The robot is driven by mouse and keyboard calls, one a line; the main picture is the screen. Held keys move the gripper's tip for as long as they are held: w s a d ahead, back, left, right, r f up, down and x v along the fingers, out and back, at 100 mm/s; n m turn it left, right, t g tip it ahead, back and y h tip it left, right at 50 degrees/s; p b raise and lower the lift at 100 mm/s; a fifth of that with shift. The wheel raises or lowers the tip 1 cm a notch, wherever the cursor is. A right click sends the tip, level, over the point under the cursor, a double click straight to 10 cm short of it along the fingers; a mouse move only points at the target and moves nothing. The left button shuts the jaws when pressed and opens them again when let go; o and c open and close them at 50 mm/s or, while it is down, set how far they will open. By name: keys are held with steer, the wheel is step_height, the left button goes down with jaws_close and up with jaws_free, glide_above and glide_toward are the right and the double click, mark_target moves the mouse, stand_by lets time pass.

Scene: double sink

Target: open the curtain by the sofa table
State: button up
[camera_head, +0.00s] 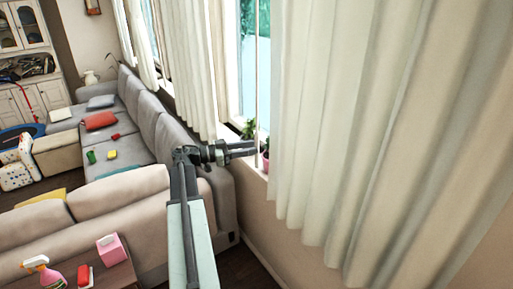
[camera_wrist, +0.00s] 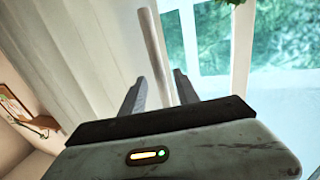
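The near cream curtain (camera_head: 345,110) hangs in folds on the right in the head view, just right of a partly uncovered window (camera_head: 247,60). A thin tan rod (camera_head: 257,85) hangs upright along its left edge. My gripper (camera_head: 254,148) is at the rod's lower part, left of the curtain. In the wrist view, my gripper (camera_wrist: 160,85) is open, and the rod (camera_wrist: 156,50) runs between its two fingers with gaps visible. Cream curtain cloth (camera_wrist: 85,50) fills the left of that view. The sofa table (camera_head: 118,278) is at the bottom left in the head view.
A grey sofa (camera_head: 172,130) stands beyond my arm, with another backrest (camera_head: 110,200) nearer. A second curtain (camera_head: 190,65) hangs left of the window. A potted plant (camera_head: 249,130) is on the sill. A spray bottle (camera_head: 45,275) and pink box (camera_head: 110,248) stand on the table.

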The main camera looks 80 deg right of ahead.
steer(key=x, duration=0.3)
steer(key=shift+s+d, duration=0.15)
steer(key=shift+s, duration=0.1)
jaws_close()
stand_by(1.1)
